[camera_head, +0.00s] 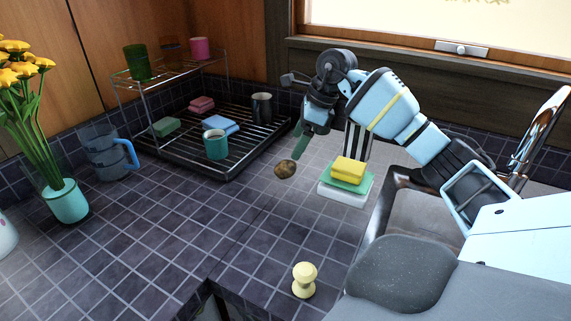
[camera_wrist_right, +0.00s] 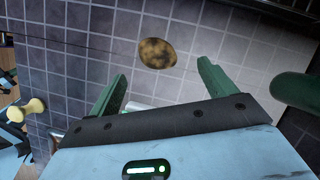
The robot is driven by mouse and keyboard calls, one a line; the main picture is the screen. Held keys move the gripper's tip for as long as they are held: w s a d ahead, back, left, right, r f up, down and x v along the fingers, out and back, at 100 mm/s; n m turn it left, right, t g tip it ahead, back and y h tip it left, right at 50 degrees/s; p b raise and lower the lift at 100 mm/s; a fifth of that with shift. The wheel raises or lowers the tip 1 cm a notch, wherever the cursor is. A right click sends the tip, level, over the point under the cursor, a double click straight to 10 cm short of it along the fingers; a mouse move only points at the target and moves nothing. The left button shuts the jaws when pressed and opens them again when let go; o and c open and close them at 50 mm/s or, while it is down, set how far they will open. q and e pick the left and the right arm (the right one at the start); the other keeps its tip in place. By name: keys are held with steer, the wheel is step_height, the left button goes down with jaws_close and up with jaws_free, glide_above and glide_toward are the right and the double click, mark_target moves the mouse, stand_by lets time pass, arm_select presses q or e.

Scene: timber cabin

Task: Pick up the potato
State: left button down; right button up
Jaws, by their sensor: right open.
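The potato (camera_head: 285,169) is a small brown mottled lump on the dark tiled counter, just right of the dish rack. It also shows in the right wrist view (camera_wrist_right: 157,53), just beyond the fingertips and between their lines. My right gripper (camera_head: 301,146) is above the counter, close behind and to the right of the potato in the head view. Its green fingers are spread and empty in the right wrist view (camera_wrist_right: 163,70). They appear apart from the potato. My left gripper is in neither view.
The dish rack (camera_head: 226,177) holds cups and sponges to the left. A stack of sponges (camera_head: 349,167) stands right of the potato, near the sink. A pale yellow knob-shaped object (camera_head: 305,279) stands in front. A blue mug (camera_head: 107,153) is farther left. Open counter lies in front.

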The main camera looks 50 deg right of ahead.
mark_target(288, 163)
steer(key=shift+x, duration=1.3)
steer(key=shift+s+p+x, duration=0.15)
steer(key=shift+x, duration=1.15)
steer(key=shift+s+p+x, duration=0.1)
steer(key=shift+p+x, duration=0.05)
steer(key=shift+x, duration=1.15)
steer(key=shift+a, duration=0.1)
steer(key=shift+s, duration=0.1)
steer(key=c, duration=1.1)
